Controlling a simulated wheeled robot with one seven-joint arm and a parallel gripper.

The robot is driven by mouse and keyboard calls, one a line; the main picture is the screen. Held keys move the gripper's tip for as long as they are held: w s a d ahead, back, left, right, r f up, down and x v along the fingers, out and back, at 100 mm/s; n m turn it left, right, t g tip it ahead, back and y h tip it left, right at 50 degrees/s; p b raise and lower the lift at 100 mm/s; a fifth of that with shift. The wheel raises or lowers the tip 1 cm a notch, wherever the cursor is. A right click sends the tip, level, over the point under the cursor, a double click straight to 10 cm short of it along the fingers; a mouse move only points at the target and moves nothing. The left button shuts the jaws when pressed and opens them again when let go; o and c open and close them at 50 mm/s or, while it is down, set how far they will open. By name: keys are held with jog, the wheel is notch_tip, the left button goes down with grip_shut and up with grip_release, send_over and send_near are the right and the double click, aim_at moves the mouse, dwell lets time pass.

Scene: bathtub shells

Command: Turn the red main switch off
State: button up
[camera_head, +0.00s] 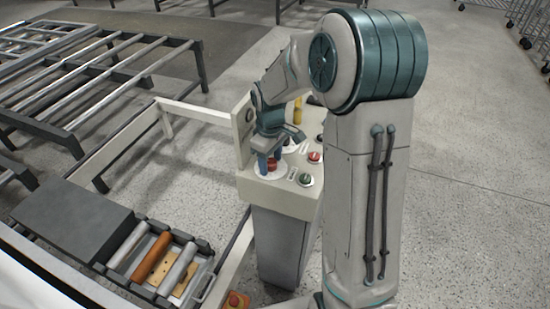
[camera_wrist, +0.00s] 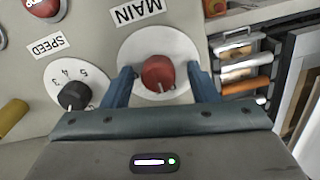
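The red main switch (camera_wrist: 158,74) sits on a round white plate (camera_wrist: 180,47) beside a label reading MAIN (camera_wrist: 137,10) in the wrist view. In the head view the red switch (camera_head: 271,164) shows at the near left corner of the control panel (camera_head: 285,201). My gripper (camera_wrist: 160,80) is open, with one blue finger on each side of the red knob. A small gap shows between the knob and each finger. My gripper (camera_head: 267,163) is over the switch in the head view. Which way the knob is turned cannot be told.
A black SPEED dial (camera_wrist: 75,95), a red button (camera_wrist: 43,7) and a yellow handle (camera_wrist: 12,116) are nearby on the panel. A green-topped control (camera_head: 305,179) is at its right. A roller conveyor (camera_head: 165,262) stands at the lower left.

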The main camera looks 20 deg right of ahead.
aim_at(270, 162)
jog(key=shift+w+r, duration=0.1)
jog(key=shift+r, duration=0.1)
notch_tip(270, 162, up, 14)
jog(key=shift+f, duration=0.25)
dwell(0.4)
